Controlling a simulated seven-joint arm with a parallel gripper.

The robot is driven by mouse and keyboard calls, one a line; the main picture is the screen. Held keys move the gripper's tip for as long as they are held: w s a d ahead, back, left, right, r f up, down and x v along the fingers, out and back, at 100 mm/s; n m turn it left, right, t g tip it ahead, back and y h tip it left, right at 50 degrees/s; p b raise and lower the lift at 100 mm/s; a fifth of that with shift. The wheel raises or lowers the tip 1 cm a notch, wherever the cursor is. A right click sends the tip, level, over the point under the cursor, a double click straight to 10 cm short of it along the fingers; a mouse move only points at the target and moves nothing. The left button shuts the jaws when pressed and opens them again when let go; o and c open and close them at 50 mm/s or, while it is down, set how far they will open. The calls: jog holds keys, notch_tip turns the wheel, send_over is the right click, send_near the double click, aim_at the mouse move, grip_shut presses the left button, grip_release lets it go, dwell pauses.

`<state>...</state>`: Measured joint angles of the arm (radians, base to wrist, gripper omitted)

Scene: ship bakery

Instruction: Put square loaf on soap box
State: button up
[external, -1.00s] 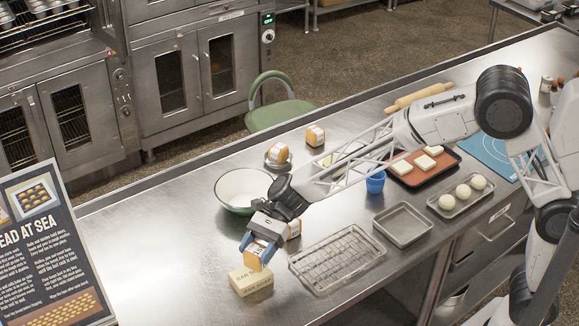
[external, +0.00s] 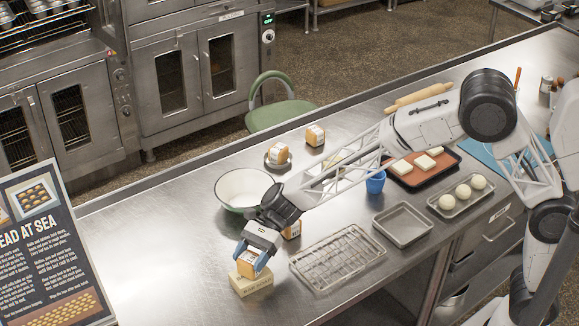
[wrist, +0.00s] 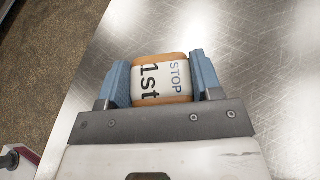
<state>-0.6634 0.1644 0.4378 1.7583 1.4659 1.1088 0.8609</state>
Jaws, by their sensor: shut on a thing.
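The square loaf (external: 245,266), tan with a white band, is between the blue fingers of my gripper (external: 252,262). In the wrist view the loaf (wrist: 160,80) shows "1st" and "STOP" on its band, with the fingers of my gripper (wrist: 161,84) shut on both its sides. The cream soap box (external: 252,285) lies on the steel counter directly below the loaf in the external view. The loaf appears upright at the box's top; whether it touches is hard to tell. The soap box is hidden in the wrist view.
Another banded loaf (external: 292,230) stands behind my gripper, partly hidden. A white bowl (external: 232,188), a wire rack (external: 338,258) and an empty tray (external: 403,224) are nearby. Two more loaves (external: 277,153) (external: 315,136) stand farther back.

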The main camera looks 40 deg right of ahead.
jog(key=shift+f, duration=0.3)
jog(key=o, duration=0.9)
jog(key=shift+o, duration=0.2)
jog(key=shift+r, duration=0.15)
jog(key=shift+w+d+r, duration=0.1)
jog(key=shift+d, duration=0.05)
jog(key=v, duration=1.1)
jog(key=shift+w+d, duration=0.15)
jog(key=shift+d, duration=0.15)
jog(key=shift+r, duration=0.1)
